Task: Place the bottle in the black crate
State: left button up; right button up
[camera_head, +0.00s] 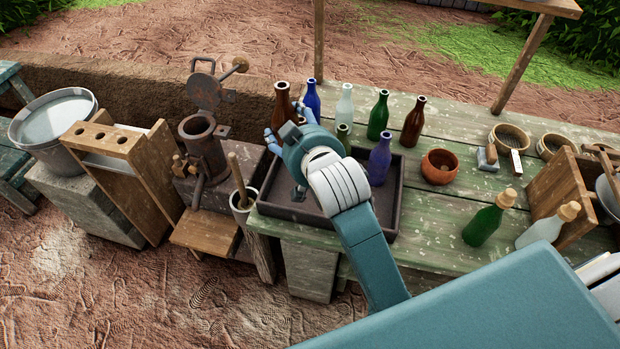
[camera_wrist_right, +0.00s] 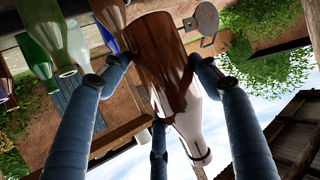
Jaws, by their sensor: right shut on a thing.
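My right gripper (camera_head: 287,123) is shut on a brown bottle (camera_head: 282,102), above the back left part of the black crate (camera_head: 394,205). In the right wrist view the brown bottle (camera_wrist_right: 152,50) sits between the fingers, its neck looking pale in the light. The crate is a shallow dark tray on the green table. A purple bottle (camera_head: 380,162) stands inside it at the right. A small green bottle (camera_head: 343,136) shows near the crate's back, its base hidden by my right arm. My arm also covers the crate's middle. My left gripper is out of view.
Blue (camera_head: 312,98), clear (camera_head: 345,103), green (camera_head: 378,116) and brown (camera_head: 413,122) bottles stand behind the crate. An orange pot (camera_head: 440,166) is to its right. A metal press (camera_head: 204,145) stands left. Wooden posts rise behind the table.

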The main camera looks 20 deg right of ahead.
notch_tip(320, 180, down, 18)
jog(key=shift+s, duration=0.1)
dwell(0.4)
jog(key=shift+f, duration=0.15)
jog(key=o, duration=1)
jog(key=shift+o, duration=0.2)
jog(key=b+v, duration=0.1)
jog(key=v, duration=1.1)
